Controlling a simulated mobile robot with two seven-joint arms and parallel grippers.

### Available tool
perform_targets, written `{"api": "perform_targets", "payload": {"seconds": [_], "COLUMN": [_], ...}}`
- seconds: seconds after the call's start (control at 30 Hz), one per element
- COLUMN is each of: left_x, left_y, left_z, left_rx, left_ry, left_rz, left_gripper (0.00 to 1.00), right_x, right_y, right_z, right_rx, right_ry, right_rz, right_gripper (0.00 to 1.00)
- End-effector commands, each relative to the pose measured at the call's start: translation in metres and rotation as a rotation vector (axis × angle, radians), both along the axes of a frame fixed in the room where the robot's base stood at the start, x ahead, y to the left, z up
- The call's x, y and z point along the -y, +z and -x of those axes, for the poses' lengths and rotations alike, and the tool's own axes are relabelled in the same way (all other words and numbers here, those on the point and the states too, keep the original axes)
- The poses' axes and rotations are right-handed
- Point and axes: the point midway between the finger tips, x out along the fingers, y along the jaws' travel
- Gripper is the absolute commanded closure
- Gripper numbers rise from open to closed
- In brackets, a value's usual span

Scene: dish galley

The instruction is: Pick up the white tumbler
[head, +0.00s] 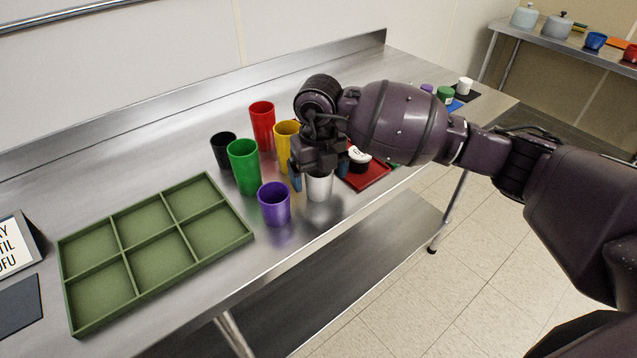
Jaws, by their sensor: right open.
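The white tumbler (319,187) stands upright on the steel table, right of the purple tumbler. Its upper part is hidden by my right gripper (319,178), which points down over it from above. The jaws are open, with a blue-tipped finger at the left of the tumbler and another at its right. I cannot tell whether the fingers touch it. My left gripper is not in view.
Purple (274,204), green (244,167), black (224,151), red (262,126) and yellow (285,143) tumblers stand close by on the left. A red tray (368,181) lies right of the white tumbler. A green compartment tray (152,246) lies empty at the left.

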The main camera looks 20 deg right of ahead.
Motion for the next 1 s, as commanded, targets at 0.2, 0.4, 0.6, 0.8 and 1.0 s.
{"api": "perform_targets", "payload": {"seconds": [0.2, 0.4, 0.6, 0.8, 1.0], "left_x": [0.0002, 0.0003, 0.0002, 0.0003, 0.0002], "left_y": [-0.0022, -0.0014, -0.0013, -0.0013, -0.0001], "left_z": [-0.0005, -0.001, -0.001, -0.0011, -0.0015], "left_rx": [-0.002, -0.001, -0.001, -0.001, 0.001], "left_ry": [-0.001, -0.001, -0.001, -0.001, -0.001], "left_rz": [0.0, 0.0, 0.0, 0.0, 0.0], "left_gripper": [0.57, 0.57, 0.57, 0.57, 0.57], "right_x": [0.0006, 0.0005, 0.0005, 0.0005, 0.0005], "right_y": [-0.0145, -0.0137, -0.0136, -0.0135, -0.0089], "right_z": [-0.0001, 0.0001, 0.0001, 0.0, -0.0002], "right_rx": [0.0, 0.0, 0.0, 0.0, 0.001], "right_ry": [-0.001, -0.001, -0.001, -0.001, -0.001], "right_rz": [0.0, 0.0, 0.0, 0.0, 0.0], "right_gripper": [0.09, 0.18, 0.49, 0.62, 0.63]}}
